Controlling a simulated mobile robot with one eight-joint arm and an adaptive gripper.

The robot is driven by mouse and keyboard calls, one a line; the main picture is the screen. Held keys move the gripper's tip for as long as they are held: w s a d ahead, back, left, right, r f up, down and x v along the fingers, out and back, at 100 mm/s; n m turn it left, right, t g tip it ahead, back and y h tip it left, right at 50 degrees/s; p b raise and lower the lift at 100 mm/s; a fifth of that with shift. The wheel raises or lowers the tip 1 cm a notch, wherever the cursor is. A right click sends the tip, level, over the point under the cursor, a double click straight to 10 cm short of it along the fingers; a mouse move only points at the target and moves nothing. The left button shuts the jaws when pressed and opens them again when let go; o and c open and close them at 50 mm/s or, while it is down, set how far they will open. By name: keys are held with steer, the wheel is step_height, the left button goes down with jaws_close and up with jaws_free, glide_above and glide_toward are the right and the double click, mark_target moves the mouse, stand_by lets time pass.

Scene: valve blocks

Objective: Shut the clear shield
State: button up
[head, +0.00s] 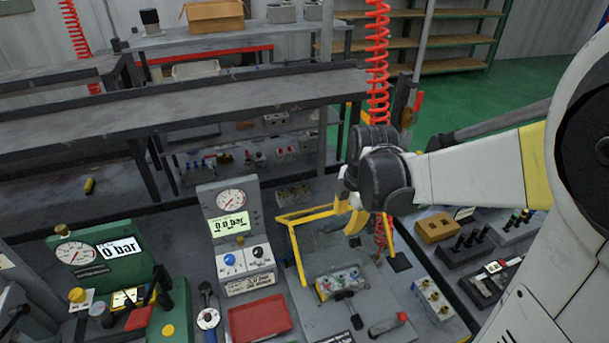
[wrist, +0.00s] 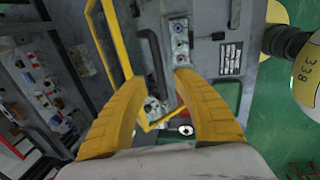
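The clear shield (head: 306,214) has a yellow frame and stands raised and tilted over a grey test bench. Its transparent pane is hard to see. In the wrist view, the yellow frame (wrist: 122,38) runs up the left and passes behind the left finger. Below the shield is a valve block (head: 340,281) with coloured ports. My gripper (head: 352,218) is beside the right end of the frame's top bar. In the wrist view, my gripper's yellow fingers (wrist: 158,80) are apart with nothing clearly held between them. I cannot tell whether a finger touches the frame.
A gauge stand (head: 233,235) reading 0.0 bar and a red tray (head: 259,318) are left of the shield. A red-tipped lever (head: 388,325) lies at the front right. A red coiled hose (head: 377,60) hangs behind my gripper.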

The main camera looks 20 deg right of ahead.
mark_target(334, 237)
steer(key=shift+x, duration=1.3)
jaws_close()
steer(key=shift+s, duration=0.1)
